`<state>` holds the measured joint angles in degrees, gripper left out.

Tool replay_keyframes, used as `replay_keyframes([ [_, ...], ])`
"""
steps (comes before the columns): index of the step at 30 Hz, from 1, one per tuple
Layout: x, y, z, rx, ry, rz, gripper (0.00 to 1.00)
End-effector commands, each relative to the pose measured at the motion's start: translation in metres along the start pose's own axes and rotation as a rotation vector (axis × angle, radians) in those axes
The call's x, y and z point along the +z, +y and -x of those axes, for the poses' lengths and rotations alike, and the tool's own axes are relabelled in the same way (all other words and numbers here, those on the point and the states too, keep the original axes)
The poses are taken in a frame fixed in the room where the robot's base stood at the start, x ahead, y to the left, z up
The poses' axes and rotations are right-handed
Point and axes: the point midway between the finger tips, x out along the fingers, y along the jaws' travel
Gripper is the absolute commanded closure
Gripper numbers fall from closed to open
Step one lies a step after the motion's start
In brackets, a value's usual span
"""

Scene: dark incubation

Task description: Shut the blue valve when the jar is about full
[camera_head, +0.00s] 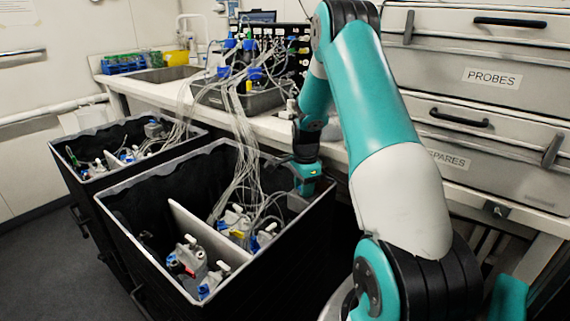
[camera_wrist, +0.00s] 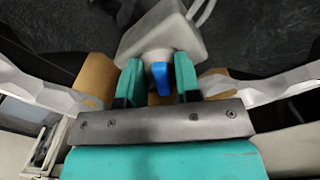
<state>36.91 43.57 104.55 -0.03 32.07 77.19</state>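In the wrist view, a blue valve handle (camera_wrist: 158,76) sits on a pale grey-white fitting (camera_wrist: 160,36). My gripper (camera_wrist: 158,82) has its two teal fingers on either side of the handle, with a small gap showing on each side. In the head view, my gripper (camera_head: 304,188) reaches down inside the right wall of the front black crate (camera_head: 150,268). The handle is hidden there behind the gripper and crate wall. The jar's fill level cannot be seen in either view.
Several jars with coloured valves (camera_head: 187,258) stand in the front crate, which has a white divider (camera_head: 200,228). Clear tubes (camera_head: 235,140) run from the bench into both crates, close to my arm. A second black crate (camera_head: 75,185) stands behind left.

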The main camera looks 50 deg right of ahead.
Motion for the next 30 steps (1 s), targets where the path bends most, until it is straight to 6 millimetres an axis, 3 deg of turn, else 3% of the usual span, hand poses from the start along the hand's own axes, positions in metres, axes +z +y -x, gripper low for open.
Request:
replay_keyframes([
  [5, -0.002, -0.003, -0.002, -0.013, 0.006, 0.156, 0.61],
  [12, -0.001, 0.000, -0.004, -0.009, 0.006, 0.505, 0.61],
  [15, -0.001, -0.001, 0.027, -0.011, 0.007, 0.503, 0.61],
  [30, 0.000, 0.001, 0.132, -0.008, 0.005, 0.499, 0.61],
])
